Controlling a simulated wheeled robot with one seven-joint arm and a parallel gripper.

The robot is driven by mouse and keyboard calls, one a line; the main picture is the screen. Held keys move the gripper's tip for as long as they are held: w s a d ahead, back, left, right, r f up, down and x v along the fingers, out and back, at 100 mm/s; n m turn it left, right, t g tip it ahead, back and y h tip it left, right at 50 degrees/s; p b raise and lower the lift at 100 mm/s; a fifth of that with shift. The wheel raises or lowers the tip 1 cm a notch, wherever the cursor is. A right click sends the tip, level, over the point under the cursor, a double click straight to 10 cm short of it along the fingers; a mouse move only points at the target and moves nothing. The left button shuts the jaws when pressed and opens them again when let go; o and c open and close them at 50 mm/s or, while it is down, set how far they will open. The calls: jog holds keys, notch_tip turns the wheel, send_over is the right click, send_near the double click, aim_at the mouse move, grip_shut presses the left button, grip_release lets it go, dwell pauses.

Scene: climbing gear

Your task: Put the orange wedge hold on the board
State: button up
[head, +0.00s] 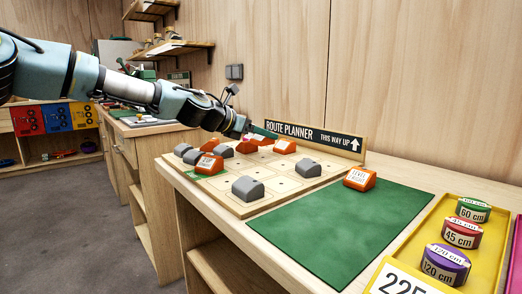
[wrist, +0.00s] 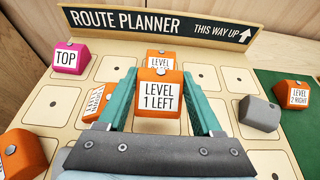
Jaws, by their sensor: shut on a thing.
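In the wrist view my gripper (wrist: 160,78) is shut on an orange wedge hold (wrist: 158,96) labelled "LEVEL 1 LEFT", a teal finger on each side. The hold is over the pale board (wrist: 205,76); I cannot tell whether it touches it. Another orange hold (wrist: 160,57), its "LEVEL" label partly hidden, sits just behind it. A tilted-looking orange hold (wrist: 95,101) is left of my fingers, and another (wrist: 22,155) is at the lower left. In the head view my gripper (head: 264,133) is over the far part of the board (head: 238,209), and largely hides the held hold.
A pink "TOP" hold (wrist: 69,57) is at the board's back left. A grey hold (wrist: 259,113) is to the right. Orange "LEVEL 2 RIGHT" (wrist: 291,94) sits on the green mat (head: 335,232). The header sign (head: 315,136) stands along the back edge. A yellow tray (head: 420,246) holds labelled discs.

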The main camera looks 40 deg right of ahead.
aim_at(256, 143)
jog(key=shift+s+f, duration=0.1)
jog(key=shift+f, duration=1.85)
jog(key=shift+f, duration=0.1)
jog(key=o, duration=1.4)
jog(key=shift+a, duration=0.1)
jog(key=v, duration=1.1)
jog(key=shift+a+r, duration=0.3)
jog(key=shift+r, duration=0.05)
